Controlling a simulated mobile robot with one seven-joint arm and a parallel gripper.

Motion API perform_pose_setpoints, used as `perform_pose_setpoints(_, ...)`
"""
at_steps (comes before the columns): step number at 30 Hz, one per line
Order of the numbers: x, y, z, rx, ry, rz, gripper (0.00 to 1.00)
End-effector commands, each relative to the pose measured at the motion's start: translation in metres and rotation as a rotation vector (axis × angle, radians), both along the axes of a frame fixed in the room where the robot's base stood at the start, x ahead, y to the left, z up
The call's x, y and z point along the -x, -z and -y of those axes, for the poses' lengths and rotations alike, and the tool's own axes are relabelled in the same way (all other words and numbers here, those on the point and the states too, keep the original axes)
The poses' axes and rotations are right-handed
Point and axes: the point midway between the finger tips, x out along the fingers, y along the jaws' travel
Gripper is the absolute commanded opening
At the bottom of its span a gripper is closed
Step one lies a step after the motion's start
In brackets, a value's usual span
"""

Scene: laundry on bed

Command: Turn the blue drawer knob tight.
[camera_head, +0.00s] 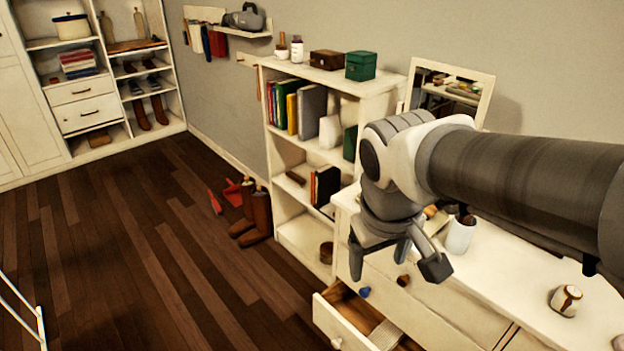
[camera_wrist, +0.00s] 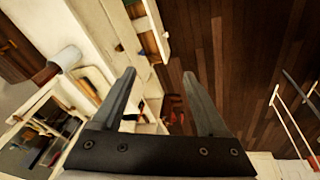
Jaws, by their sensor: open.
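The blue drawer knob (camera_head: 365,292) is small and sits on the white dresser's front, just above an open drawer (camera_head: 340,322). A brown knob (camera_head: 403,281) is to its right. My gripper (camera_head: 380,257) is open and empty, with its fingers pointing down above the blue knob in the head view and apart from it. In the wrist view my gripper (camera_wrist: 159,74) shows both fingers spread with nothing between them. The open drawer (camera_wrist: 150,28) lies beyond the fingertips there. How tightly the blue knob is seated cannot be told.
The dresser top holds a white cup (camera_head: 460,235), a small jar (camera_head: 565,300) and a mirror (camera_head: 452,92). A bookshelf (camera_head: 300,232) stands to the left of the dresser. Brown boots (camera_head: 257,215) stand beside it. The wooden floor (camera_head: 150,260) is mostly clear.

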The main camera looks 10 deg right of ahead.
Motion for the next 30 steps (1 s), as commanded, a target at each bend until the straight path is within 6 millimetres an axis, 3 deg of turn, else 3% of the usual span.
perform_pose_setpoints(1,-0.009,0.019,0.0,0.034,-0.031,-0.049,0.76)
perform_pose_setpoints(14,-0.076,0.131,0.006,0.37,-0.298,-0.373,0.76)
perform_pose_setpoints(30,-0.148,0.299,-0.004,0.898,-0.689,-0.711,0.76)
